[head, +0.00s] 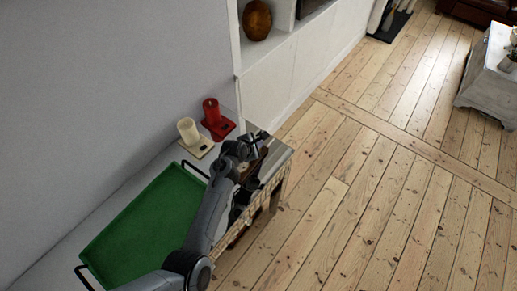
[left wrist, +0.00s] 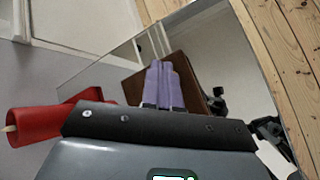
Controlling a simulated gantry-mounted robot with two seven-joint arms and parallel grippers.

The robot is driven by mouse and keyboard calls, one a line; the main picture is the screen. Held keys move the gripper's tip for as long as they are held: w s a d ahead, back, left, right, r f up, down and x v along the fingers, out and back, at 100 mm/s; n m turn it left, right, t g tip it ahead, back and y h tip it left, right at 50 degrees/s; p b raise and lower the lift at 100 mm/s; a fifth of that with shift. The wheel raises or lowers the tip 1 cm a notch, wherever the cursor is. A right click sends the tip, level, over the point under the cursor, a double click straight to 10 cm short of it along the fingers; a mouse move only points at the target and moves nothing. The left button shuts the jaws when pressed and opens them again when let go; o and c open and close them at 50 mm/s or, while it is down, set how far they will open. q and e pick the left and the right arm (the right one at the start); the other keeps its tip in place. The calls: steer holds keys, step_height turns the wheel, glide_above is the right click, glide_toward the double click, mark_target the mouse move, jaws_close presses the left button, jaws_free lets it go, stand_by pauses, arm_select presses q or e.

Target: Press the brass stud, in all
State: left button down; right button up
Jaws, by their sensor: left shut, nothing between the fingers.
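My left gripper (head: 254,148) is over the far end of a narrow, shiny-topped table (head: 281,153). In the left wrist view its two pale purple fingers (left wrist: 163,82) are together, with nothing between them. They are in front of a brown, flat-faced object (left wrist: 185,75), which is partly hidden by the fingers. I cannot tell whether they touch it. In the head view my arm and gripper cover most of that spot. I cannot make out the brass stud in either view. My right gripper is not in view.
A red candle on a red holder (head: 220,129) and a cream candle on a cream holder (head: 198,149) stand near the wall. The red candle (left wrist: 32,124) also shows in the left wrist view. A green tray (head: 140,224) with dark handles fills the table's near part.

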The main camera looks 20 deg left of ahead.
arm_select(q)
steer(key=shift+f, duration=0.15)
steer(key=shift+f, duration=0.3)
stand_by(0.6)
steer(key=shift+f, duration=0.4)
stand_by(0.6)
steer(key=shift+r+p, duration=0.85)
